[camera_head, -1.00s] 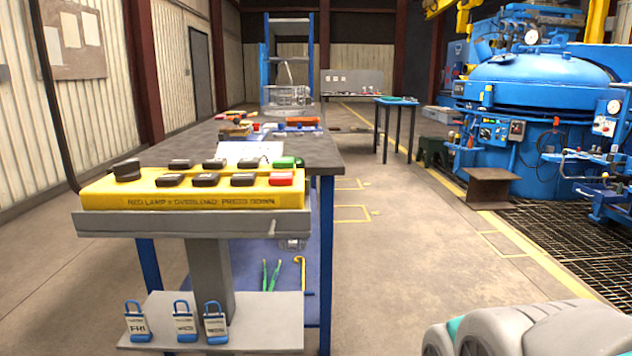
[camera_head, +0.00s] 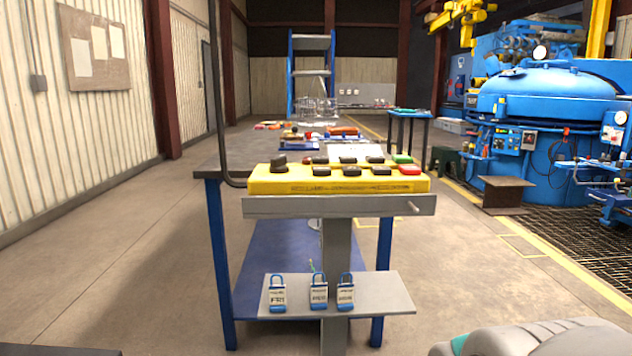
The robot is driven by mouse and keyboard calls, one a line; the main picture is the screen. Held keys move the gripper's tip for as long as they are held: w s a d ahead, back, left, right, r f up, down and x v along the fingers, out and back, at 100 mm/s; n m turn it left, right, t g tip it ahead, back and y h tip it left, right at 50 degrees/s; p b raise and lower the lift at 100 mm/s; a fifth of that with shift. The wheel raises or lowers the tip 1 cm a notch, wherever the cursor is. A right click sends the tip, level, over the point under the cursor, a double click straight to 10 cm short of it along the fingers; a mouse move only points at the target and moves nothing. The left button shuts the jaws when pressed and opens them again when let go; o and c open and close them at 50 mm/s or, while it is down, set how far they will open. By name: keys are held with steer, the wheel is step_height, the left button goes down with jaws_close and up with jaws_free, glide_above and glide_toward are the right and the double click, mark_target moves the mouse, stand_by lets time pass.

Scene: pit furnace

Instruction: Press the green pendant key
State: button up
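The yellow pendant box (camera_head: 300,186) lies on a grey stand in front of the workbench, near the middle of the head view. On its top are a black knob (camera_head: 279,164), several black keys, a green key (camera_head: 402,158) at the right of the back row and a red key (camera_head: 410,170) in front of it. Lettering on its front edge is too blurred to read now. At the lower right a grey rounded part of my arm (camera_head: 530,338) shows, well apart from the pendant. My gripper's fingers do not show.
Several padlocks (camera_head: 319,292) hang or stand on the stand's lower shelf (camera_head: 385,294). The workbench (camera_head: 225,156) behind holds a white sheet and small items. A blue furnace (camera_head: 545,105) and floor grating are at the right. The floor left of the stand is clear.

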jaws_close()
stand_by(1.4)
